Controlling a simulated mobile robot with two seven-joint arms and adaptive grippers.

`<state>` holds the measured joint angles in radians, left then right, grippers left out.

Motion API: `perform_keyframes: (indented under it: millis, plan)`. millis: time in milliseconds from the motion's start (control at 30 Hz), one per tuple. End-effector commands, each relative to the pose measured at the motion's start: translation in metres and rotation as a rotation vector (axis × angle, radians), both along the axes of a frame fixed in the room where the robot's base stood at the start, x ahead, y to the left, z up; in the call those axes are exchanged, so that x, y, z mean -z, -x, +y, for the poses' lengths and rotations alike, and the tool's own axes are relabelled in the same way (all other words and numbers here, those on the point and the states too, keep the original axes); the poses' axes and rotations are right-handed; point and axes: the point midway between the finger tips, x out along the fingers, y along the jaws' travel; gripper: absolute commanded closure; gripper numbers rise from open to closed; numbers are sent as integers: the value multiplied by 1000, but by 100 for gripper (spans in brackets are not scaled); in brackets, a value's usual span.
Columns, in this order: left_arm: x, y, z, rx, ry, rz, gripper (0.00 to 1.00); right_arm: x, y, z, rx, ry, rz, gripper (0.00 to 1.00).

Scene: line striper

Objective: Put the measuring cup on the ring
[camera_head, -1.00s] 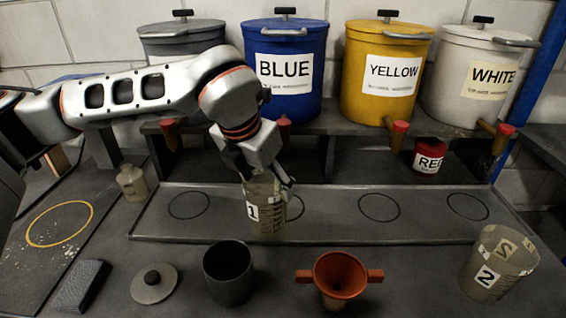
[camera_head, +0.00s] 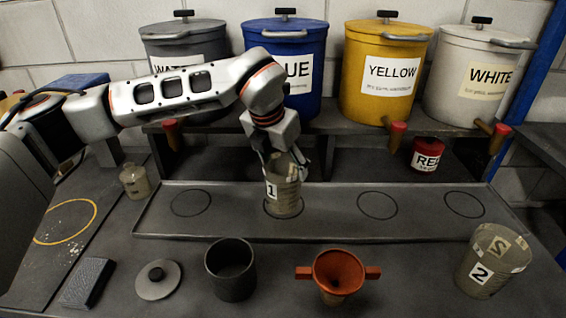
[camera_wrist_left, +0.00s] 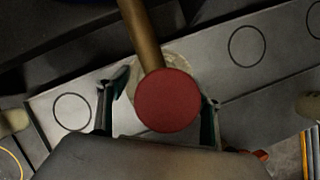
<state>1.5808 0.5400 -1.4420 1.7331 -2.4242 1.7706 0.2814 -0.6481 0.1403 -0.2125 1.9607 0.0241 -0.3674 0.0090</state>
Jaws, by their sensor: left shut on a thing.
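The measuring cup (camera_head: 284,196), translucent and dirty beige with a label "1", is upright over the black ring (camera_head: 266,210) below the blue container. Its base covers most of that ring; I cannot tell whether it touches the tray. My left gripper (camera_head: 284,168) is shut on the cup near its rim. In the left wrist view the fingers (camera_wrist_left: 157,112) are on either side of the cup (camera_wrist_left: 180,66), largely hidden behind a red tap end (camera_wrist_left: 167,100). A yellow ring (camera_head: 66,222) is on the table at left. My right gripper is not in view.
The long tray (camera_head: 330,226) has other black rings, empty. Taps (camera_head: 398,132) stick out from the shelf above it. A second cup (camera_head: 490,262), funnel (camera_head: 338,276), dark pot (camera_head: 230,270), lid (camera_head: 157,280) and block (camera_head: 87,283) stand in front.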

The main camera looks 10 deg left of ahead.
Motion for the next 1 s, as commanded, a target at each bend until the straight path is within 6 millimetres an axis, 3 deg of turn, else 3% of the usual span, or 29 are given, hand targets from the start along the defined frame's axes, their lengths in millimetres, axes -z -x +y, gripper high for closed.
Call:
perform_keyframes:
  millis: [167, 200, 267, 667, 867, 1000]
  plan:
    - [4, 0, 0, 0, 0, 0, 64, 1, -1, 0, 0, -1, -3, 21]
    - [5, 0, 0, 0, 0, 0, 33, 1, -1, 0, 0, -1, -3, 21]
    - [4, 0, 0, 0, 0, 0, 18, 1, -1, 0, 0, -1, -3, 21]
    - [0, 0, 0, 0, 0, 0, 18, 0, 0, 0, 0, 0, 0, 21]
    - [-23, 9, 2, 2, 1, -4, 18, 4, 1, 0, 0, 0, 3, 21]
    - [-51, 20, 5, 1, 0, -4, 18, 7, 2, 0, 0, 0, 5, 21]
